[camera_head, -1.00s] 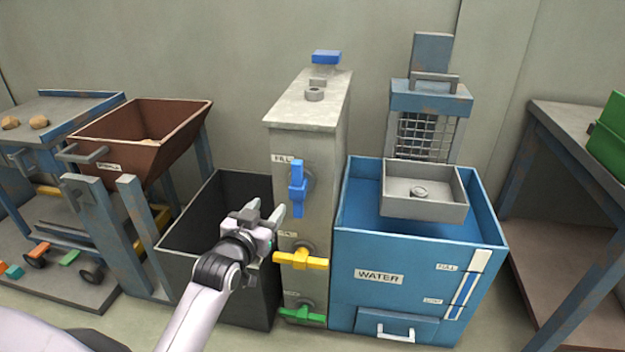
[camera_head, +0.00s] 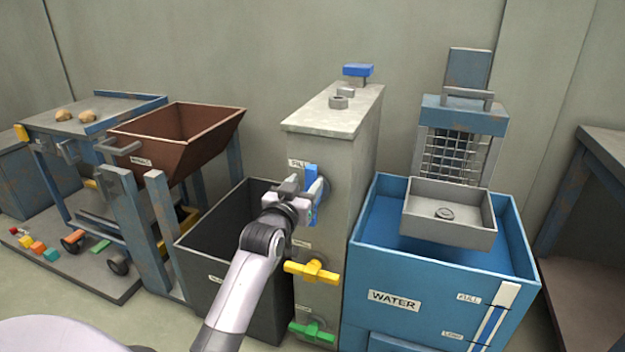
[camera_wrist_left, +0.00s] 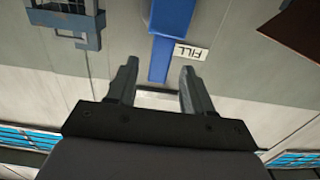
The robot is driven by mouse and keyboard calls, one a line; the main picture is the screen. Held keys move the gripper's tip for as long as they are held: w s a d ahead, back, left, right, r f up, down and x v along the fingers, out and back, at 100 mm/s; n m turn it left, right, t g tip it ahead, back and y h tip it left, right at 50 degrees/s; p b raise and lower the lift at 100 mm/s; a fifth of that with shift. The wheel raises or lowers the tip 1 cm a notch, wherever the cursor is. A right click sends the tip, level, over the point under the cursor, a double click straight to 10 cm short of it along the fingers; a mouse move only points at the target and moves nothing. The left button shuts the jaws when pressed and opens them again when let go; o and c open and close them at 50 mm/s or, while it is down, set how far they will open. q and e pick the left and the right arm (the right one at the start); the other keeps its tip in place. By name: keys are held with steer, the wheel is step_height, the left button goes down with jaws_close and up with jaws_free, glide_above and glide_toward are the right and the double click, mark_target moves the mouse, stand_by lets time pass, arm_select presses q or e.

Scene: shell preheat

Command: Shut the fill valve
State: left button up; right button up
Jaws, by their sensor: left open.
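The fill valve has a blue lever handle (camera_head: 310,174) that stands upright on the front of the grey column (camera_head: 333,120), beside a FILL label (camera_head: 298,163). My left gripper (camera_head: 308,190) is open at the handle and covers part of it in the head view. In the left wrist view the blue handle (camera_wrist_left: 172,38) runs down to the gap between the open fingers (camera_wrist_left: 159,68), with the FILL label (camera_wrist_left: 190,51) upside down beside it. I cannot tell whether the fingers touch the handle. My right gripper is not in view.
Below on the column are a yellow valve handle (camera_head: 312,271) and a green one (camera_head: 312,332), both crosswise. A blue WATER tank (camera_head: 440,310) stands right of the column. A dark open bin (camera_head: 215,255) stands left, then a brown hopper (camera_head: 190,150).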

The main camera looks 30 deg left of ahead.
mark_target(309, 179)
arm_select(q)
steer(key=shift+b+x, duration=0.45)
steer(key=shift+x, duration=1.85)
jaws_close()
